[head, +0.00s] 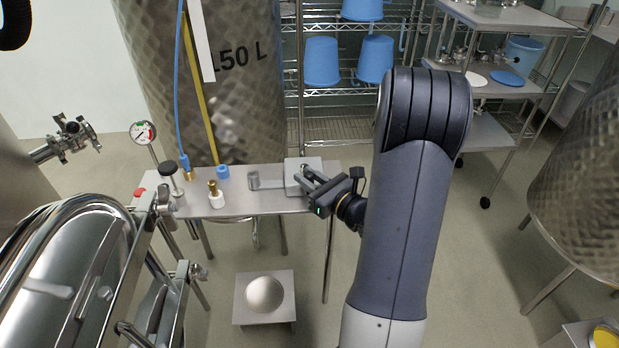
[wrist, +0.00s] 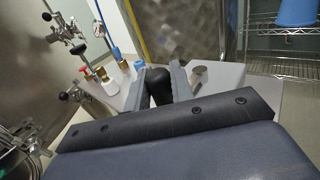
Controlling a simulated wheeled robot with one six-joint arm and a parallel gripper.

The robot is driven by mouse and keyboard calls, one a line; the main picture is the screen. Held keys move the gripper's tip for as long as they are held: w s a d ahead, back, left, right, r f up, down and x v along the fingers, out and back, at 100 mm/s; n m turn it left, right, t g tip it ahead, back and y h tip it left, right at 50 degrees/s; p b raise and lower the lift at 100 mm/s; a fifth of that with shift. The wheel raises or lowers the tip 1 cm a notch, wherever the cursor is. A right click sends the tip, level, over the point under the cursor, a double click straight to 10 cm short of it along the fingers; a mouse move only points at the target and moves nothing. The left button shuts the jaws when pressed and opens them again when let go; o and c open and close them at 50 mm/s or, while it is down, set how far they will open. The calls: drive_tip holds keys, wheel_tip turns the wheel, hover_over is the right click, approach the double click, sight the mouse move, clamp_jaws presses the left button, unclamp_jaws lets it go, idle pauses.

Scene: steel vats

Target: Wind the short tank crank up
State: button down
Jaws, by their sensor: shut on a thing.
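My gripper (head: 305,176) reaches in from the right to the steel shelf, in front of the tank marked 150 L. In the wrist view my gripper (wrist: 160,78) is shut on a round black knob (wrist: 159,90), which sits between the two grey fingers. I take the knob as the handle of the short tank crank. In the head view the fingers and the gripper body mostly hide it. A square grey block (head: 312,162) is right at the fingers, and a short grey cylinder with a flat bar (head: 254,180) lies to their left. The crank's arm is not clearly visible.
The steel shelf (head: 235,205) also carries brass and white fittings (head: 216,197), a blue cap (head: 223,171) and a black-topped valve (head: 170,170). A pressure gauge (head: 143,131) stands at left. Shiny steel vessels crowd the lower left.

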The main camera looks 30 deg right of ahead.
drive_tip(key=c, duration=1.3)
unclamp_jaws()
drive_tip(key=shift+s+d, duration=0.2)
drive_tip(key=shift+s, duration=0.35)
drive_tip(key=v, duration=0.9)
drive_tip(key=shift+s+b, duration=0.3)
